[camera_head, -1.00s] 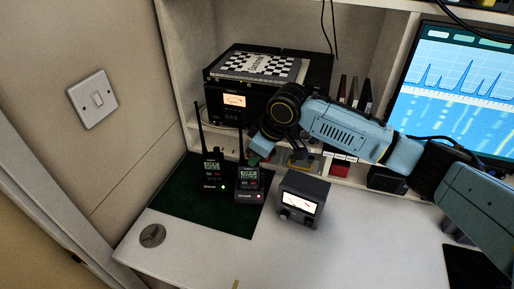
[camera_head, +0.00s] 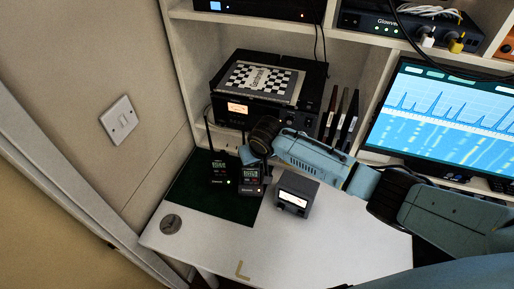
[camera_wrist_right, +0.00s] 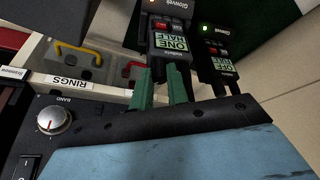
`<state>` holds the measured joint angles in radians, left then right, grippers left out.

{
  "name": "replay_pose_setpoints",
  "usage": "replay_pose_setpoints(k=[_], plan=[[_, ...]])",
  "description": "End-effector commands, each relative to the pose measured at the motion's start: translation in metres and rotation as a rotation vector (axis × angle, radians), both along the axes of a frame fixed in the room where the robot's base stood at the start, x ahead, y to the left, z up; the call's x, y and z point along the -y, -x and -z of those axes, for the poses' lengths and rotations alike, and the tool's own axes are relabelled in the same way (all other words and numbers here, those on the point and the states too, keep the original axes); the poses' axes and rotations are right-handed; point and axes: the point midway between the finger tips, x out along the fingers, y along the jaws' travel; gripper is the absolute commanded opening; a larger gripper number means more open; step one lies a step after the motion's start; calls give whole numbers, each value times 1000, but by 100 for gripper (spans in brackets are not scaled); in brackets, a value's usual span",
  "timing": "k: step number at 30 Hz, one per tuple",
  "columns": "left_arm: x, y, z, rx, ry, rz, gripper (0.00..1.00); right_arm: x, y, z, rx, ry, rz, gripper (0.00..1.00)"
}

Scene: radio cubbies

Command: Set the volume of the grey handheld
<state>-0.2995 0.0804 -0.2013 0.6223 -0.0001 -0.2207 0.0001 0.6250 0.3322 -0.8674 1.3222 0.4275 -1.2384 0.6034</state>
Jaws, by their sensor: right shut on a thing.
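Two handheld radios with antennas and lit screens stand on the dark green mat (camera_head: 235,212). The right one, which looks greyer (camera_head: 250,181), is the grey handheld; it also shows upside down in the right wrist view (camera_wrist_right: 170,40). The darker handheld (camera_head: 218,172) stands close on its left, and also shows in the right wrist view (camera_wrist_right: 216,55). My right gripper (camera_head: 248,156) is at the top of the grey handheld. In the right wrist view its green fingers (camera_wrist_right: 164,85) are shut on a small part there, apparently the volume knob, which they hide. My left gripper is out of view.
A grey meter box (camera_head: 297,193) stands just right of the handhelds. Behind is a shelf cubby with a black radio (camera_head: 238,112) and a checkered book (camera_head: 262,82) on it. A monitor (camera_head: 440,125) is at the right. The desk's front (camera_head: 225,248) is mostly clear.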

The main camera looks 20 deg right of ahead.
Motion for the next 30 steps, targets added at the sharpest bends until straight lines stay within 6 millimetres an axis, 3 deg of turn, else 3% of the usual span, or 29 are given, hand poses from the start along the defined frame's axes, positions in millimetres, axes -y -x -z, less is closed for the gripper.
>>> replay_pose_setpoints(k=[3,12,30], plan=[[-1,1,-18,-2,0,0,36,-2,1,-4,-3,-2,98,0],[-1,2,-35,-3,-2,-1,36,-2,0,-1,-1,0,282,0],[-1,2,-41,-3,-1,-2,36,-2,-1,1,1,1,372,0]])
